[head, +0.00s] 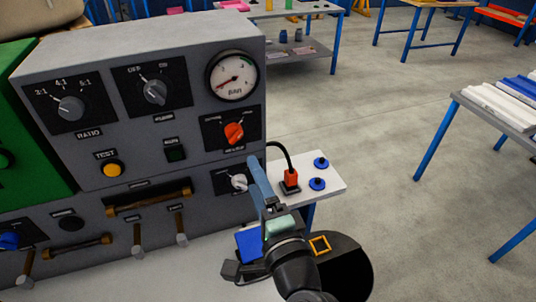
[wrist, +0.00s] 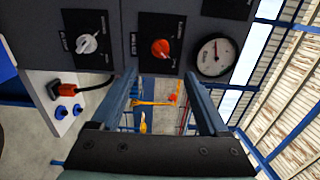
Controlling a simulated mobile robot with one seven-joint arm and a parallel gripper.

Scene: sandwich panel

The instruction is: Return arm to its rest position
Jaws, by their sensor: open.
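My gripper (head: 262,188) is in front of the right end of the grey control panel (head: 190,60) in the head view, with the arm coming up from the lower right. In the wrist view my gripper (wrist: 165,100) has its two fingers wide apart with nothing between them. The orange-red knob (head: 234,131) and the white knob (head: 239,182) are near the fingers. The wrist view also shows the orange-red knob (wrist: 160,49), the white knob (wrist: 87,44) and the round gauge (wrist: 213,55) beyond the fingertips. I cannot tell whether a finger touches the panel.
A small white side table (head: 325,190) right of the panel holds a red plug (head: 291,179) with a black cable and two blue knobs (head: 317,184). A table with white and blue slabs (head: 500,105) stands at the right. Open grey floor (head: 385,140) lies between.

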